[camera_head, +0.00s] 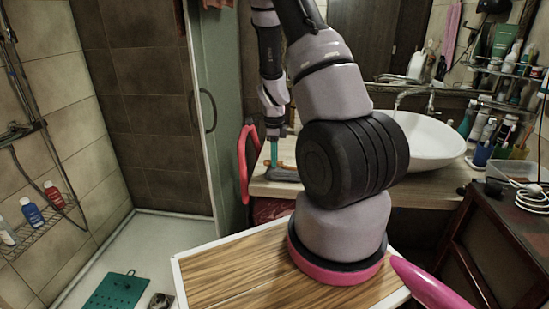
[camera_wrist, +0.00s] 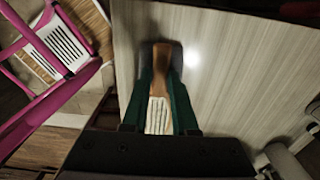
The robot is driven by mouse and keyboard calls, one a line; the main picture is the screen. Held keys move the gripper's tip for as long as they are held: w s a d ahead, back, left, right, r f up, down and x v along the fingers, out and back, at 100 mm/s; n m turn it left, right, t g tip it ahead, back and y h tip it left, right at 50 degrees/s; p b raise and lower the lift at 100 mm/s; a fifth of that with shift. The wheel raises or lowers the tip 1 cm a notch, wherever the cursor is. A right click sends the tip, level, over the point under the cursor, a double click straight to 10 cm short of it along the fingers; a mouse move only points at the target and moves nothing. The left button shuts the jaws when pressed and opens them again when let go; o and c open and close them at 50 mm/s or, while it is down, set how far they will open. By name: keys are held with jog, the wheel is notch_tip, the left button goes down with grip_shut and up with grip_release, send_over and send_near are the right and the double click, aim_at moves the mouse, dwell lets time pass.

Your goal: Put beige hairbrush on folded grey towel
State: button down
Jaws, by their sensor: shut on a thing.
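The hairbrush, with a brown handle and a pale ribbed part (camera_wrist: 158,115), lies between the green fingers of my gripper (camera_wrist: 161,80) in the wrist view. My gripper is shut on it. In the head view my gripper (camera_head: 273,158) points down at the counter, with a brownish bit of the brush (camera_head: 288,165) over the grey towel (camera_head: 281,174). I cannot tell whether brush and towel touch. My arm hides part of the counter there.
The pale counter (camera_head: 262,189) carries a white basin (camera_head: 433,142) to the right, with a faucet and several bottles behind it. A pink-red framed thing (camera_head: 244,160) stands left of the counter. The wrist view shows clear counter right of the towel.

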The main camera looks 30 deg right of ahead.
jog(key=c, duration=0.7)
grip_release()
jog(key=s+a+r+n+t+y, duration=0.1)
jog(key=s+a+r+n, duration=0.15)
jog(key=r, duration=0.75)
jog(key=s+a+r+n+t, duration=0.1)
jog(key=s+a+r+n, duration=0.2)
jog(key=r, duration=0.7)
jog(key=s+a+r+n+t+y, duration=0.1)
jog(key=a+r+n, duration=0.25)
jog(key=r, duration=0.65)
jog(key=shift+s+a+r+n+t, duration=0.7)
jog(key=shift+s+r+n, duration=0.8)
jog(key=shift+s+n, duration=0.6)
jog(key=shift+s+a+r+n+t, duration=0.75)
jog(key=shift+s+r+n, duration=0.95)
jog(key=shift+s, duration=0.6)
jog(key=shift+s+a+r+n+t, duration=0.7)
jog(key=shift+s+r+n, duration=0.6)
jog(key=shift+s+n, duration=0.85)
